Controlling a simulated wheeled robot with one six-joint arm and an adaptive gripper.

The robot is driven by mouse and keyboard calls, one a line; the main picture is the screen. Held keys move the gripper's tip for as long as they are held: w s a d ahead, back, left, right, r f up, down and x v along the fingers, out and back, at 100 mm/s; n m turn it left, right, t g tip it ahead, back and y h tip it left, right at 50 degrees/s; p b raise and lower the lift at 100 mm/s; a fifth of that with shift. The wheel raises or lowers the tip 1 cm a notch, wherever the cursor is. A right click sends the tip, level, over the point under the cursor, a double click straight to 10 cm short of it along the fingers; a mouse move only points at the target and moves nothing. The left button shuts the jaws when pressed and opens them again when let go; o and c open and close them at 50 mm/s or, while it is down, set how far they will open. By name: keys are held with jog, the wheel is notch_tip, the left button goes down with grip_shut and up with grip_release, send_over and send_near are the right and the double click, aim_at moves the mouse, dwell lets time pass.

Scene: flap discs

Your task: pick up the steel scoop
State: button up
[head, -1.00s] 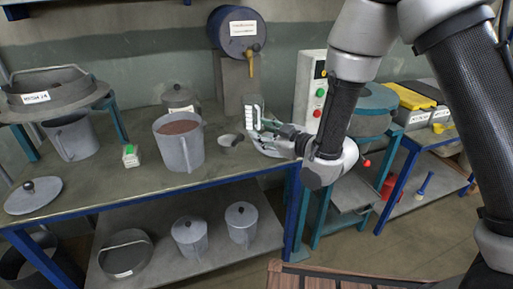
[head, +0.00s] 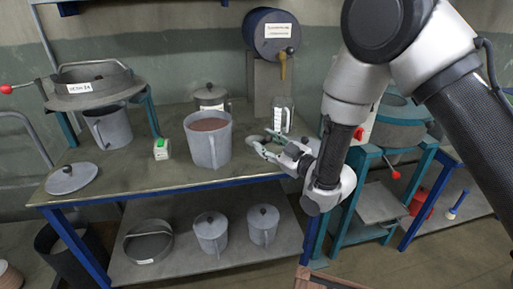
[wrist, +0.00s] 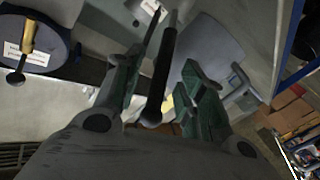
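The steel scoop (head: 255,139) lies on the workbench, right of the large grey pot (head: 208,148), and is partly covered by my gripper in the head view. My gripper (head: 264,150) is low over the bench beside it. In the wrist view the scoop's dark handle (wrist: 161,65) with a rounded end lies between the two green-grey fingers of my gripper (wrist: 165,85). The fingers are apart, and a gap shows between the handle and the right finger. The scoop's bowl is not clearly seen in the wrist view.
The labelled drum (head: 271,36) with a brass tap is at the back. A lidded pot (head: 210,97) and a small green-white box (head: 161,149) stand farther left. The bench's blue front edge (head: 160,190) is nearby.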

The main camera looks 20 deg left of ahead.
jog(key=shift+w+a, duration=0.35)
jog(key=shift+a, duration=0.3)
grip_shut()
jog(key=shift+r, duration=0.1)
notch_tip(320, 180, up, 10)
jog(key=shift+f, duration=0.1)
jog(key=c, duration=0.7)
grip_release()
jog(key=shift+c, duration=0.2)
grip_shut()
